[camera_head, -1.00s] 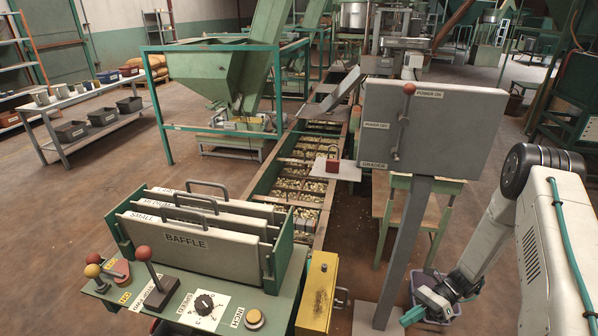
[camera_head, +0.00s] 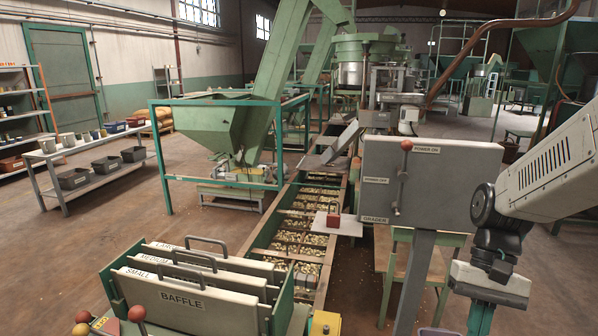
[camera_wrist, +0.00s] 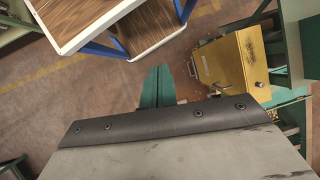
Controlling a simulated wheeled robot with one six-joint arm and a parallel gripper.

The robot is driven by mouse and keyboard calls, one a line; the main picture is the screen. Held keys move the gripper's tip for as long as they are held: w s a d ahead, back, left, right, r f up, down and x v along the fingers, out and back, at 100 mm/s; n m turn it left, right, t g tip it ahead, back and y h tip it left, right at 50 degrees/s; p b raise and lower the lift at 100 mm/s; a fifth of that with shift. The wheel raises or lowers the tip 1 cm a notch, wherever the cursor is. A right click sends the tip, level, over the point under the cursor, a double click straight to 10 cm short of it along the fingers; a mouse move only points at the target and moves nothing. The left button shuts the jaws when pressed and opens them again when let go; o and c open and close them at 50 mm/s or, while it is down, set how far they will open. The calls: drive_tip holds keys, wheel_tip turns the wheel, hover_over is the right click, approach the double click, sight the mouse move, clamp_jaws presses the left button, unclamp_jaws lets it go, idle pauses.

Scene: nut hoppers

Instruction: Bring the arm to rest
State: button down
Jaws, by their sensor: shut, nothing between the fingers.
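My arm comes in from the right edge of the head view and bends down at the wrist. My gripper (camera_head: 481,320) points downward at the lower right, in front of and to the right of the grey grader panel (camera_head: 432,190). Its teal fingers run down toward the bottom edge of that view. In the wrist view the teal fingers of my gripper (camera_wrist: 158,82) lie together, with nothing between them. They hang above the brown floor, apart from the things around them. A dark-edged grey slab fills the lower part of the wrist view.
The baffle rack (camera_head: 185,300) stands at the lower left. A conveyor of nuts (camera_head: 305,225) runs back beside a green hopper (camera_head: 215,125). The wrist view shows a yellow box (camera_wrist: 232,65) and a wooden-topped table with blue legs (camera_wrist: 75,15). Open floor lies left.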

drive_tip(key=s+a+r+n+t+h, duration=0.2)
drive_tip(key=s+r+t, duration=0.4)
drive_tip(key=s+r, duration=0.4)
drive_tip(key=shift+a+r+n+h, duration=0.15)
drive_tip(key=shift+a+n+h, duration=0.2)
drive_tip(key=shift+n, duration=0.55)
